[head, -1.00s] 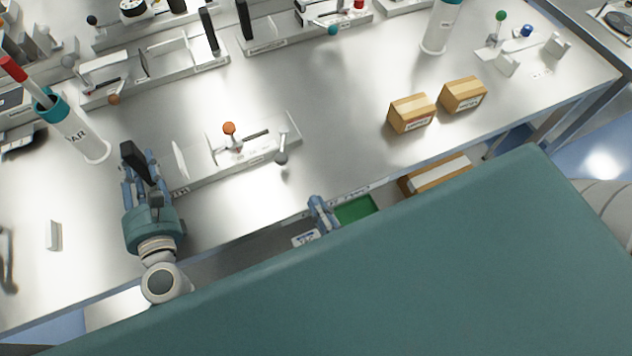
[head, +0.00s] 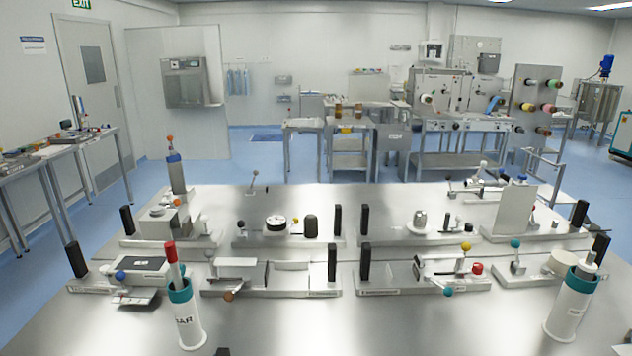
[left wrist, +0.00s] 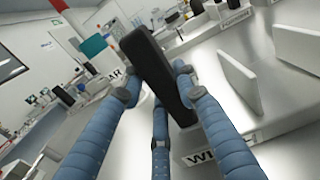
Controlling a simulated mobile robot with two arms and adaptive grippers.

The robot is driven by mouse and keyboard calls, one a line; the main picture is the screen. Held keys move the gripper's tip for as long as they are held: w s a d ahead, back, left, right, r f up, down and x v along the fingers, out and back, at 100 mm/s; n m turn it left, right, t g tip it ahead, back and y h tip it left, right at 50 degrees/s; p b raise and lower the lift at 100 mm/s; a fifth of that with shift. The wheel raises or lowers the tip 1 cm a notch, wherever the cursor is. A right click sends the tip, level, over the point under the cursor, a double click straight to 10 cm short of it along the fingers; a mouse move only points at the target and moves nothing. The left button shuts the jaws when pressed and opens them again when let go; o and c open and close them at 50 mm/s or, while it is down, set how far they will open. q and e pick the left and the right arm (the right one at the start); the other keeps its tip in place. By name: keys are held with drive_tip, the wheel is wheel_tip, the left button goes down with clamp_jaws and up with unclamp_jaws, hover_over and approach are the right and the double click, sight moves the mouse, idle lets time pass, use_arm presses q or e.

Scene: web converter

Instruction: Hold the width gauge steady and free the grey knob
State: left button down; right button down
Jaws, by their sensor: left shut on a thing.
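In the left wrist view, my left gripper (left wrist: 155,88) has its blue padded fingers closed around a black upright handle (left wrist: 150,55). The handle stands at the end of a pale base labelled "WI…" (left wrist: 205,157), which appears to be the width gauge; the rest of the label is cut off. Upright white plates (left wrist: 240,82) stand on this base. The handle looks tilted in this view. The head view now looks over the gauge; only a small dark tip shows at its bottom edge. The gauge's grey knob is in neither current view. My right gripper is out of view.
A white cylinder with a teal rim and red-topped tool (head: 187,318) stands front left, another white cylinder (head: 568,305) front right. Rows of fixtures with black handles, such as one with an orange-brown knob (head: 228,295), fill the table behind. The front middle is bare.

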use_arm(q)
drive_tip(key=shift+s+f, duration=0.1)
drive_tip(key=shift+f, duration=0.15)
drive_tip(key=c, duration=1.5)
unclamp_jaws()
drive_tip(key=shift+o, duration=1.4)
drive_tip(key=shift+r, duration=0.15)
drive_tip(key=s, duration=1.2)
drive_tip(key=shift+d, duration=0.15)
